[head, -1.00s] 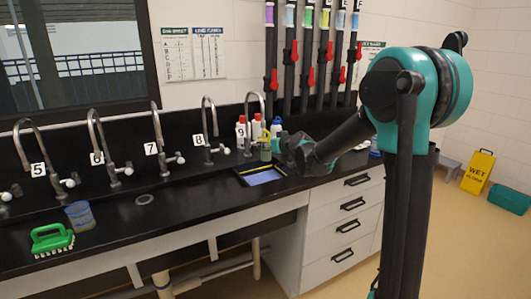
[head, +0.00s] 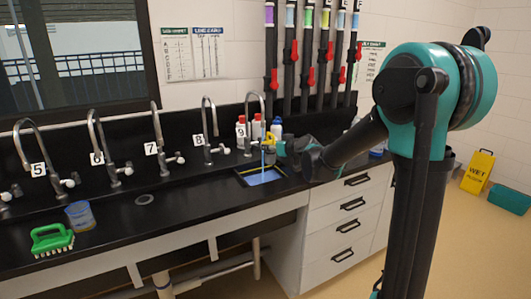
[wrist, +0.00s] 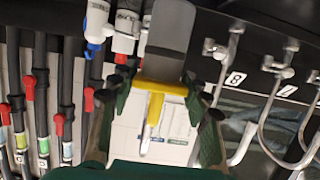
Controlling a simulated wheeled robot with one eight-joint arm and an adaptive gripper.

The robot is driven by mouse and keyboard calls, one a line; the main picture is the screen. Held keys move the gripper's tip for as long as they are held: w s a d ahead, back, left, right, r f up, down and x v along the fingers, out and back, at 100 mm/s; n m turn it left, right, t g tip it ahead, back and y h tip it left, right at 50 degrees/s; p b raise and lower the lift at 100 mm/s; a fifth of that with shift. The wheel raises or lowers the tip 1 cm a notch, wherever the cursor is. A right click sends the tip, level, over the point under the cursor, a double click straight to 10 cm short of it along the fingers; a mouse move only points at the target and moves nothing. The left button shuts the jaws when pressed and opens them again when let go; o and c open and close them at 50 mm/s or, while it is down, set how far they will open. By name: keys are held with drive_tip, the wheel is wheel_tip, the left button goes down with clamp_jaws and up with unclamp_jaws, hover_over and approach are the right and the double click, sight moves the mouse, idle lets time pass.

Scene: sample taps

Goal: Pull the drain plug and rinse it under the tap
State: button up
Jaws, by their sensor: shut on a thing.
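My gripper (head: 272,147) is at tap 9 (head: 248,130), above the front sink (head: 242,181). It is shut on a yellow piece (head: 268,138), which also shows between my green fingers in the wrist view (wrist: 160,86). A wide grey part (wrist: 170,35) adjoins the yellow piece there. I cannot tell for sure whether this is the drain plug or part of the tap. A thin blue stream (head: 262,158) runs beside my gripper down into the sink, which shows blue water (head: 264,177). The sink's drain is not visible.
Bottles (head: 276,125) with white, red and blue parts stand behind the gripper. Taps 5 to 8 line the counter to the left. A green brush (head: 52,240) and blue cup (head: 80,215) stand at far left. Pipes with red valves (head: 312,76) rise behind.

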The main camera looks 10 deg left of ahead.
drive_tip(key=shift+s+d, duration=0.3)
drive_tip(key=shift+s, duration=0.45)
drive_tip(key=shift+s+d, duration=0.25)
drive_tip(key=shift+s, duration=0.45)
drive_tip(key=shift+s+d, duration=0.3)
drive_tip(key=shift+s, duration=0.45)
drive_tip(key=s+d+r, duration=0.1)
drive_tip(key=s+r, duration=0.3)
drive_tip(key=shift+s+d, duration=0.35)
idle(0.4)
